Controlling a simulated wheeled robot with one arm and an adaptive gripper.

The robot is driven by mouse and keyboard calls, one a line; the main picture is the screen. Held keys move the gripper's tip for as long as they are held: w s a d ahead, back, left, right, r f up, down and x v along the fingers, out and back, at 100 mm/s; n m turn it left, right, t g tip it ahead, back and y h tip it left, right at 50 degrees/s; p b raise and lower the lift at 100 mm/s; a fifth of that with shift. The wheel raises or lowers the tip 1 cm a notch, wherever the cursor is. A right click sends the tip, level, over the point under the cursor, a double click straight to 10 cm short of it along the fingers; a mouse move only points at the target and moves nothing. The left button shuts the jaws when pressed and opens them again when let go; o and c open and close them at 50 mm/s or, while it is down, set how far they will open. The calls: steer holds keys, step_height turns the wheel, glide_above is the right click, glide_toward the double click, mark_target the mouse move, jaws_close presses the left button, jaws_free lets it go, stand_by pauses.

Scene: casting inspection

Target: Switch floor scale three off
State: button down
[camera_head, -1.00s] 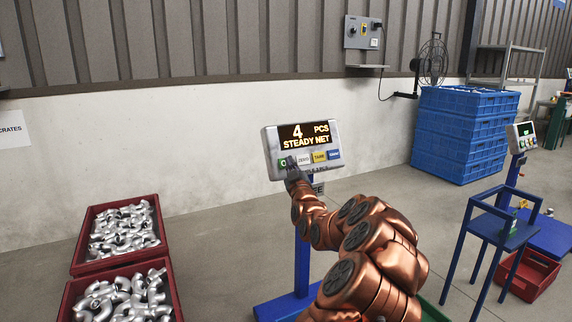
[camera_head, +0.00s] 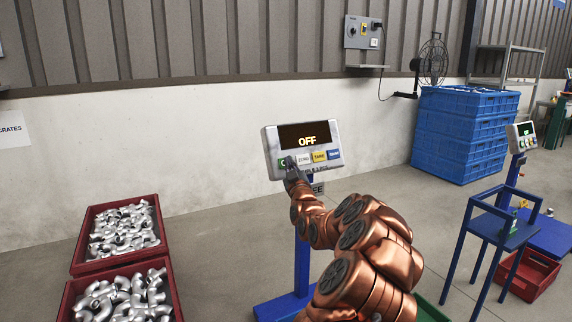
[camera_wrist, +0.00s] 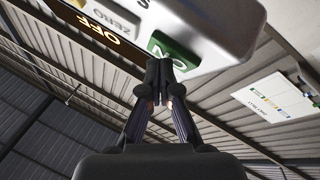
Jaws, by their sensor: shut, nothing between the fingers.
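The scale's indicator box (camera_head: 271,164) stands on a blue column (camera_head: 301,262) in the middle of the head view. Its dark display (camera_head: 306,138) reads OFF. Below it is a row of buttons: a green one (camera_head: 284,162) at the left, then a ZERO, a yellow TARE and a blue one. My gripper (camera_head: 289,163) is shut and empty, its fingertips at the green button and partly hiding it. In the wrist view, the closed fingertips (camera_wrist: 160,65) are at the lower edge of the green button (camera_wrist: 172,50); whether they touch it I cannot tell.
Two red crates (camera_head: 76,262) of metal elbow castings stand at the lower left. Stacked blue crates (camera_head: 425,125), a blue stand (camera_head: 478,222) and another scale indicator (camera_head: 514,140) are at the right.

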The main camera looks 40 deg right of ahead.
steer(key=shift+s+a+r, duration=0.1)
steer(key=shift+s+r, duration=0.05)
steer(key=shift+s, duration=0.2)
steer(key=shift+s+a+r+b, duration=0.35)
steer(key=shift+s+b, duration=0.2)
steer(key=shift+s, duration=0.3)
steer(key=shift+s+a+r+b, duration=0.2)
steer(key=shift+s+r+b, duration=0.35)
steer(key=shift+s, duration=0.35)
steer(key=shift+s+a+r+b, duration=0.3)
steer(key=shift+s+b, duration=0.3)
steer(key=shift+s, duration=0.25)
steer(key=shift+r, duration=0.1)
